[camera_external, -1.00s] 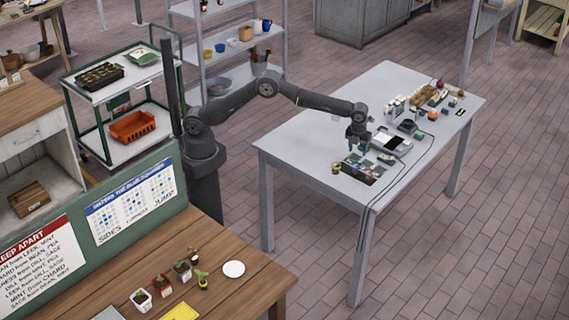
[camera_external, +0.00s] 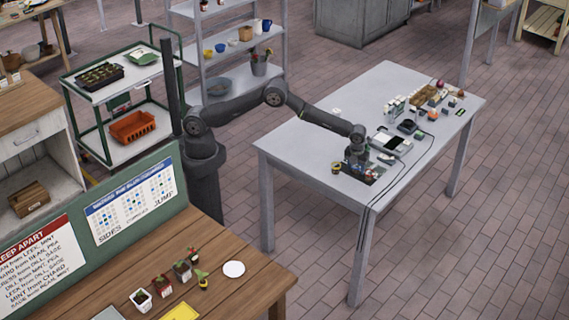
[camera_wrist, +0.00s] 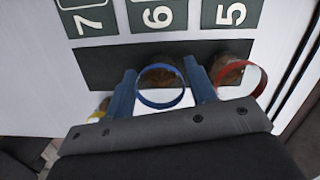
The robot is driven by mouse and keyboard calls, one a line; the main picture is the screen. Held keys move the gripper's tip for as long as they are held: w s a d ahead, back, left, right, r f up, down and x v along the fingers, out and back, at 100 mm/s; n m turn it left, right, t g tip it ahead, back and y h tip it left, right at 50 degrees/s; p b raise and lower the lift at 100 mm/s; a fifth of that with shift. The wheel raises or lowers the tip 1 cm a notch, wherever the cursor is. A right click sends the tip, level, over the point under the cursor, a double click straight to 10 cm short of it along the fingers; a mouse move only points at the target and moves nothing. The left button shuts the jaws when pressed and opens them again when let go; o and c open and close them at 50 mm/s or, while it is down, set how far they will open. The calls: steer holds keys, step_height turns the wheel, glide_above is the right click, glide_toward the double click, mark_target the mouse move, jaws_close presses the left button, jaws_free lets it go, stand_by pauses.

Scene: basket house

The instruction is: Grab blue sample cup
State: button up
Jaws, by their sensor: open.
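The blue sample cup (camera_wrist: 161,104) shows in the wrist view as a blue-rimmed ring with brown contents, in front of the number 6 card. My gripper (camera_wrist: 161,84) is open, with one blue finger on each side of this cup. I cannot tell whether the fingers touch it. A red-rimmed cup (camera_wrist: 263,80) stands to the right, just outside the right finger. A yellow-rimmed cup (camera_wrist: 97,114) is partly hidden at the left. In the external view my gripper (camera_external: 355,168) is low over the dark mat on the grey table, and it hides the blue cup there.
Cards numbered 7 (camera_wrist: 89,17), 6 (camera_wrist: 157,15) and 5 (camera_wrist: 231,13) lie beyond the dark strip (camera_wrist: 119,54). The table's left part (camera_external: 300,150) is mostly clear.

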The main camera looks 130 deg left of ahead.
steer(key=shift+c, duration=0.2)
steer(key=c, duration=0.7)
